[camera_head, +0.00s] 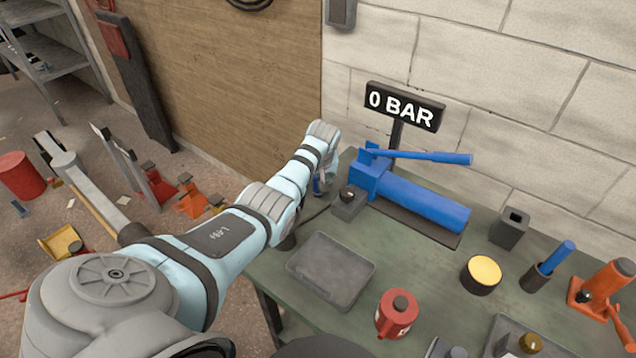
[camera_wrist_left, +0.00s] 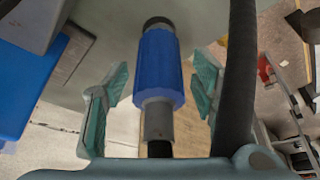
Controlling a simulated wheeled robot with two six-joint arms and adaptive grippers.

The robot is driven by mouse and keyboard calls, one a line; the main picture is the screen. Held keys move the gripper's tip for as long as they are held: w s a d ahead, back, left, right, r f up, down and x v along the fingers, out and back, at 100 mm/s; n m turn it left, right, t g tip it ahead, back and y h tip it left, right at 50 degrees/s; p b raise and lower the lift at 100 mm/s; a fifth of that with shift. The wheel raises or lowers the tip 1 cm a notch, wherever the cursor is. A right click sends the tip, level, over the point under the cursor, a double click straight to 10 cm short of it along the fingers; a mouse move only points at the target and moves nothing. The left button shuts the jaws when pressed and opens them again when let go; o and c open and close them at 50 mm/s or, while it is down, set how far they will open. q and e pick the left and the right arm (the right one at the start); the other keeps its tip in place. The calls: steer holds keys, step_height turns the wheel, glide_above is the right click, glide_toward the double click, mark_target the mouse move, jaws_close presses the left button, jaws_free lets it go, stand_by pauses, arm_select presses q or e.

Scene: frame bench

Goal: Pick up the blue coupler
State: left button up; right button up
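The blue coupler (camera_wrist_left: 160,70) is a ribbed blue sleeve with a grey metal collar and dark ends. In the left wrist view it lies between the two fingers of my left gripper (camera_wrist_left: 156,98), with a visible gap on each side. The fingers have green pads and stand open. In the head view my left gripper (camera_head: 325,180) is at the left back of the bench, beside the pump, and only a small blue part of the coupler (camera_head: 317,184) shows past it. My right gripper is not in view.
The blue hand pump (camera_head: 420,202) stands close right of my left gripper, under a "0 BAR" sign (camera_head: 404,106). A grey tray (camera_head: 331,270), a red cylinder (camera_head: 396,315) and a yellow-topped puck (camera_head: 482,274) are on the green bench. A thick black hose (camera_wrist_left: 237,80) passes beside the right finger.

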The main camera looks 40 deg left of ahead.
arm_select(q)
jaws_close()
